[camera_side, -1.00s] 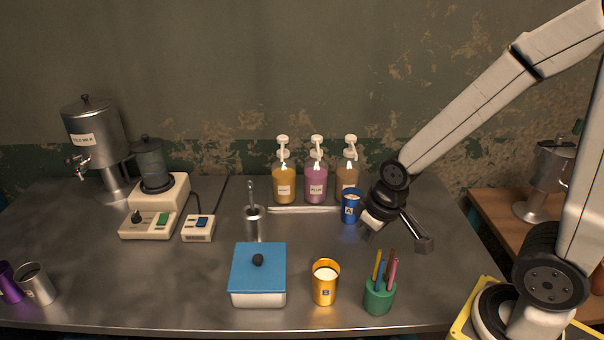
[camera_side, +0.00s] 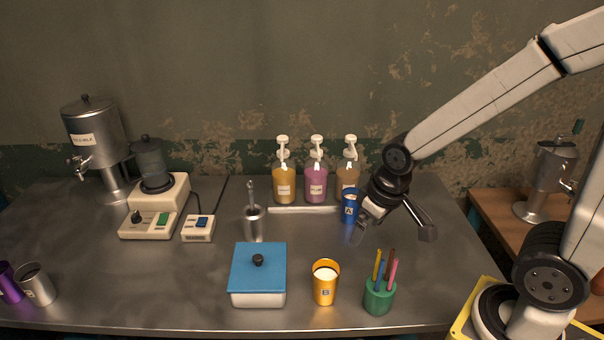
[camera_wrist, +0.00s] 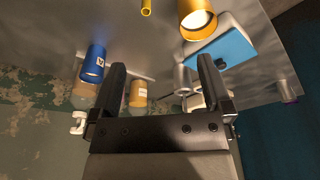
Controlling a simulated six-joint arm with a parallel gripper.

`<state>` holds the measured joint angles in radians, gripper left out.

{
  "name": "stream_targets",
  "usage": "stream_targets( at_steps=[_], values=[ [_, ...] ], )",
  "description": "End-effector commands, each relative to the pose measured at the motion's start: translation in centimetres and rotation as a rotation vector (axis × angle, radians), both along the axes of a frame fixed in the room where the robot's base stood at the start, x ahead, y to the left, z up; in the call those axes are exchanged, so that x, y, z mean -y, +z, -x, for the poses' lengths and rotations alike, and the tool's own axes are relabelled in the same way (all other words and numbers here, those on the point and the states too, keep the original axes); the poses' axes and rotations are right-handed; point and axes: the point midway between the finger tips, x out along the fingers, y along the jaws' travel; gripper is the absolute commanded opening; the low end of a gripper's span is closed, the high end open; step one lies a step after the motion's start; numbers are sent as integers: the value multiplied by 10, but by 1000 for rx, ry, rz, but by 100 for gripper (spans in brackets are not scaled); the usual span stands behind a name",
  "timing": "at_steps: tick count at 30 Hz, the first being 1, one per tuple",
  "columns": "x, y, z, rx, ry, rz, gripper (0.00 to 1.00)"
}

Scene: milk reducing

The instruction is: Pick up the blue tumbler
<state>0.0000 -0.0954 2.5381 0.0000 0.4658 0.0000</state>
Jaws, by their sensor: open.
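The blue tumbler (camera_side: 350,208), with a white label marked A, stands upright on the metal table in front of the pump bottles. My gripper (camera_side: 366,222) is close at its right side in the side view, with a finger low near its base. In the wrist view the tumbler (camera_wrist: 94,64) appears just outside the left finger, not between the fingers. My gripper (camera_wrist: 162,65) is open, with nothing held between its fingers. Whether a finger touches the tumbler I cannot tell.
Pump bottles (camera_side: 316,182) stand behind the tumbler, with a pale bar (camera_side: 302,209) before them. A yellow cup (camera_side: 325,284), a green pen holder (camera_side: 379,297) and a blue-lidded box (camera_side: 258,275) stand nearer the front. The table between them and the tumbler is clear.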

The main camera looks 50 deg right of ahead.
Motion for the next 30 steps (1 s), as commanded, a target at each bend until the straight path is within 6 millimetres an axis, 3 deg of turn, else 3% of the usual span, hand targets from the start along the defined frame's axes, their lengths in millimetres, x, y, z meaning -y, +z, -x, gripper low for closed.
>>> stream_targets(
  at_steps=[8, 17, 23, 30],
  values=[
    [0, 25, 0, 3, 0, 0, 100],
    [32, 27, -33, 113, -18, 78, 100],
    [59, 32, -61, 214, -23, 137, 100],
    [109, 45, -109, 407, 4, 223, 100]
  ],
)
